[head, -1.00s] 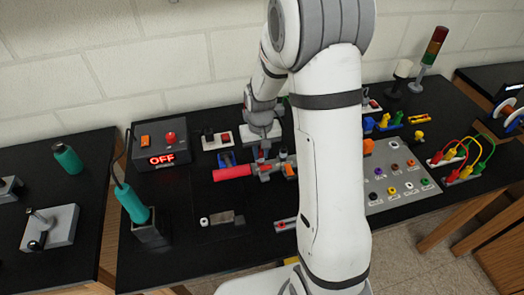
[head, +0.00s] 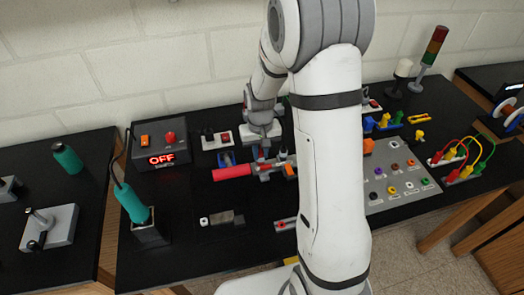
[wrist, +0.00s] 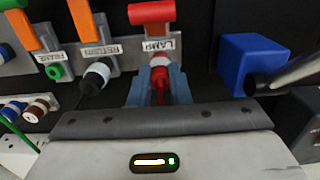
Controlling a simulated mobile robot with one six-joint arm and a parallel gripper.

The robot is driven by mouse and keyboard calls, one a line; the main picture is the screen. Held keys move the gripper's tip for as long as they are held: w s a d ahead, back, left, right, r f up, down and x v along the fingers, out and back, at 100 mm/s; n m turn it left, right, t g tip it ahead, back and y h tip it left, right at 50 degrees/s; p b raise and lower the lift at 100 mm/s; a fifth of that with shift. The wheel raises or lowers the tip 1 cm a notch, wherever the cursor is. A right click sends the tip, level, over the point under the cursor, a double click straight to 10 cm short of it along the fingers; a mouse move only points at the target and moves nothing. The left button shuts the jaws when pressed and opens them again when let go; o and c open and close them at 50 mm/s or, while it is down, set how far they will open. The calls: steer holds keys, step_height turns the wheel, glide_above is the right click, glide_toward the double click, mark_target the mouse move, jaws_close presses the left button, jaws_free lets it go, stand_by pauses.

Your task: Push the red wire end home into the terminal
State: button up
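In the wrist view, the red wire end (wrist: 160,76) sits between the two blue-grey fingers of my gripper (wrist: 162,88), which are closed around it. Its front meets the opening of the grey terminal labelled LAMP (wrist: 158,45); how deep it sits is hidden. A red wire runs back between the fingers. In the head view, my gripper (head: 262,153) is at the terminals near the middle of the bench, small and partly hidden by my arm.
Terminals labelled RETURN (wrist: 100,50) and FRAME (wrist: 48,60) lie to the left, with orange levers. A blue block (wrist: 250,62) and a dark metal rod (wrist: 290,75) stand close on the right. A control box reading OFF (head: 161,158) is left of my gripper.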

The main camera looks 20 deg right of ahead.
steer(key=o, duration=0.4)
steer(key=shift+s+f, duration=0.25)
steer(key=shift+f, duration=0.1)
steer(key=shift+o, duration=0.5)
steer(key=shift+w, duration=0.2)
steer(key=shift+r+b, duration=0.6)
steer(key=shift+r, duration=3.35)
steer(key=shift+r, duration=0.1)
steer(key=s+r+t, duration=0.1)
steer(key=s+r, duration=0.4)
steer(key=s, duration=0.5)
steer(key=s+r+t, duration=0.2)
steer(key=s+r, duration=0.3)
steer(key=s, duration=0.5)
steer(key=shift+d+r+t, duration=0.2)
steer(key=shift+r+t, duration=0.1)
steer(key=shift+r, duration=0.1)
